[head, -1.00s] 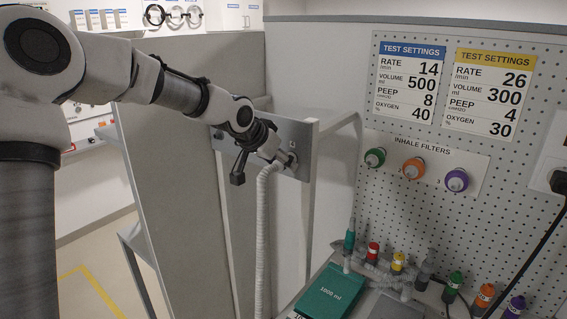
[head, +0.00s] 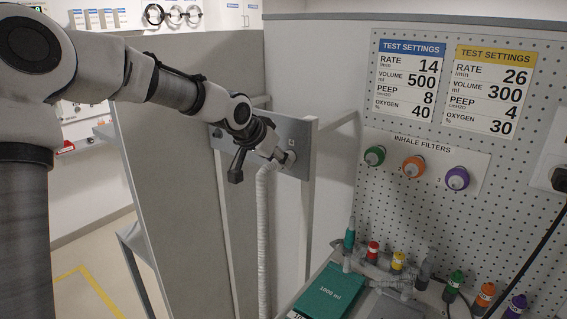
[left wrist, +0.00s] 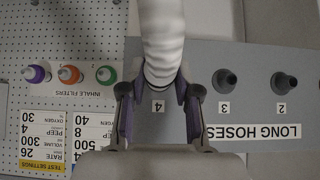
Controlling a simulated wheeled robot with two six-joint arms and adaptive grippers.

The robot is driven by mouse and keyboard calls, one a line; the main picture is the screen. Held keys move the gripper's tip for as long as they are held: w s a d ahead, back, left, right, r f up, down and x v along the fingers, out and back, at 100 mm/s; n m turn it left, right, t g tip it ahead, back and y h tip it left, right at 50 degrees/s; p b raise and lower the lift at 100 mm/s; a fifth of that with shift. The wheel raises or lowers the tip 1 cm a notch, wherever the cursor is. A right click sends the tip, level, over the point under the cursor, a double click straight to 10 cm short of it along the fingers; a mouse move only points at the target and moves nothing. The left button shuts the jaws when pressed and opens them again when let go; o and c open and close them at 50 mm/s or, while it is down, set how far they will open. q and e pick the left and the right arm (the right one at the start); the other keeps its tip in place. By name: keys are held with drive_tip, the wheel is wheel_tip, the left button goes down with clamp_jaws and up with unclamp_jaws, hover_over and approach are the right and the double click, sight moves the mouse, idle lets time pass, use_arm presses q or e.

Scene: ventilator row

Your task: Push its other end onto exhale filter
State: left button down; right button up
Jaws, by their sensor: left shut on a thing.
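A white corrugated hose (head: 263,220) hangs straight down from my left gripper (head: 272,152) and leaves the head view at the bottom. My left gripper is shut on its upper end, right by a grey wall panel (head: 298,133). In the left wrist view, upside down, the hose (left wrist: 160,40) sits between the two fingers (left wrist: 158,105) at the place marked 4. Whether the hose end touches a peg there is hidden. Its lower end is out of view. I cannot tell which fitting is the exhale filter. My right gripper is not in view.
Green (head: 375,156), orange (head: 413,167) and purple (head: 457,179) inhale filters stick out of the pegboard. Below, a bench holds a teal 1000 ml block (head: 330,291) and several colour-capped fittings. The panel's pegs 3 (left wrist: 224,81) and 2 (left wrist: 285,82) are bare.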

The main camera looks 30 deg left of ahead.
sight(274, 169)
use_arm(q)
drive_tip(key=shift+s+f, duration=0.1)
drive_tip(key=shift+f, duration=0.1)
drive_tip(key=shift+s+a+b, duration=0.1)
drive_tip(key=shift+s+b, duration=0.45)
drive_tip(key=shift+s, duration=0.1)
drive_tip(key=shift+s+b, duration=0.8)
drive_tip(key=shift+b, duration=0.2)
drive_tip(key=shift+s+r+p, duration=0.25)
drive_tip(key=shift+r+p, duration=0.05)
drive_tip(key=shift+p, duration=0.25)
drive_tip(key=shift+s+a+f+p, duration=0.1)
drive_tip(key=shift+s+a+p, duration=0.05)
drive_tip(key=shift+s+p, duration=0.8)
